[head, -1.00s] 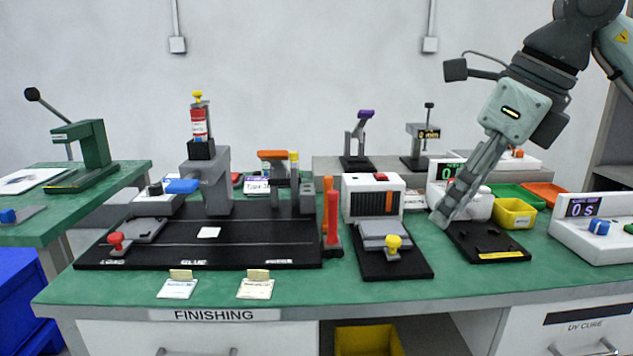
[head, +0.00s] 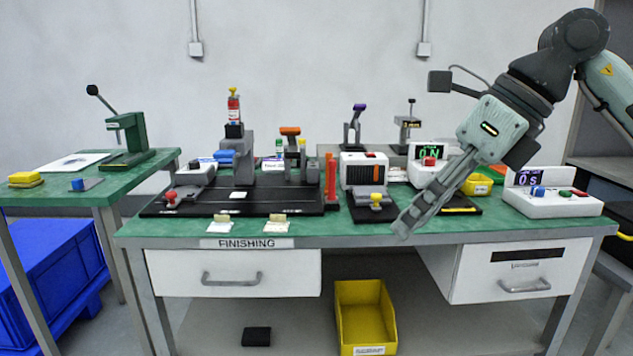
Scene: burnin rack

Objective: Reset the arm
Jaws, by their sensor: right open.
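My right gripper (head: 408,226) hangs from the right arm in the head view. It points down and left, in front of the right half of the green finishing bench (head: 310,234). Its jaws are open and nothing shows between them. It covers part of a black base plate (head: 462,207) and of a white box with a green display (head: 428,152). My left gripper is not in view.
The bench carries a black fixture board (head: 270,209), a white unit with orange slots (head: 362,170) and a timer box (head: 553,198). A yellow bin (head: 365,308) stands below. A second green table (head: 75,190) with a lever press (head: 130,135) is at left. The wall area above is free.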

